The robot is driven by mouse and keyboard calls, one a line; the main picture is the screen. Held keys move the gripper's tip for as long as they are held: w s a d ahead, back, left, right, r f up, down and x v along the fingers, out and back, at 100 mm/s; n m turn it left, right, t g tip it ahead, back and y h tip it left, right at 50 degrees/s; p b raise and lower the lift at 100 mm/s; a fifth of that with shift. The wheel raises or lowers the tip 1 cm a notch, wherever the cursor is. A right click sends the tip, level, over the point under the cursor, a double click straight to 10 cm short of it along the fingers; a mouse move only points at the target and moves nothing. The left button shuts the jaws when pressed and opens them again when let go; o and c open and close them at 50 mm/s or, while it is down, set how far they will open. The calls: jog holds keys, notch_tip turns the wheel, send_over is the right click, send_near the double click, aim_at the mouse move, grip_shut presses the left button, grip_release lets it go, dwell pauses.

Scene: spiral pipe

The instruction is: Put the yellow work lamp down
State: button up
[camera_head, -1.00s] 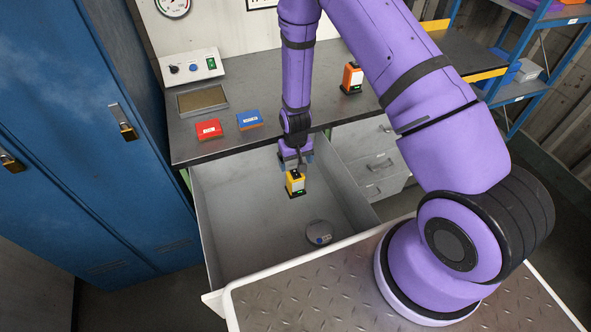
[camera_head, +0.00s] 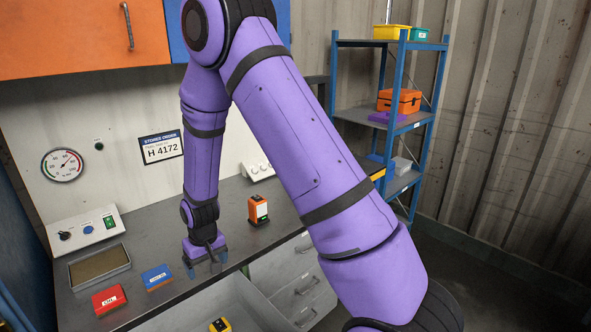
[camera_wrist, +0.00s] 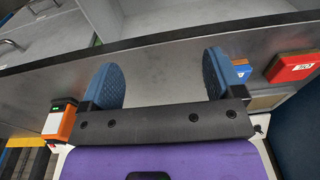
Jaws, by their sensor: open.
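The yellow work lamp (camera_head: 220,325) is in the open drawer (camera_head: 253,302); only its top shows at the bottom edge of the head view. My gripper (camera_head: 206,270) is open and empty, above the front edge of the worktop and apart from the lamp. In the wrist view its two blue finger pads (camera_wrist: 160,80) stand wide apart with nothing between them. The wrist view does not show the lamp. Most of the drawer's inside is out of the head view.
An orange lamp (camera_head: 258,209) stands on the worktop (camera_head: 160,235), right of my gripper. A blue box (camera_head: 157,277), a red box (camera_head: 109,299) and a shallow tray (camera_head: 99,267) lie to its left. A blue shelf rack (camera_head: 408,130) stands at the back right.

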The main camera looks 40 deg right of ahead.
jog(key=s+d+r+t, duration=0.15)
jog(key=s+r, duration=0.25)
jog(key=r, duration=0.8)
jog(key=s+d+r+t, duration=0.15)
jog(key=s+r, duration=0.35)
jog(key=r, duration=0.7)
jog(key=s+d+r, duration=0.1)
jog(key=s+r, duration=0.5)
jog(key=s, duration=0.4)
jog(key=s+d+r+t, duration=0.1)
jog(key=s+d+r, duration=0.1)
jog(key=s+r, duration=0.4)
jog(key=s, duration=0.4)
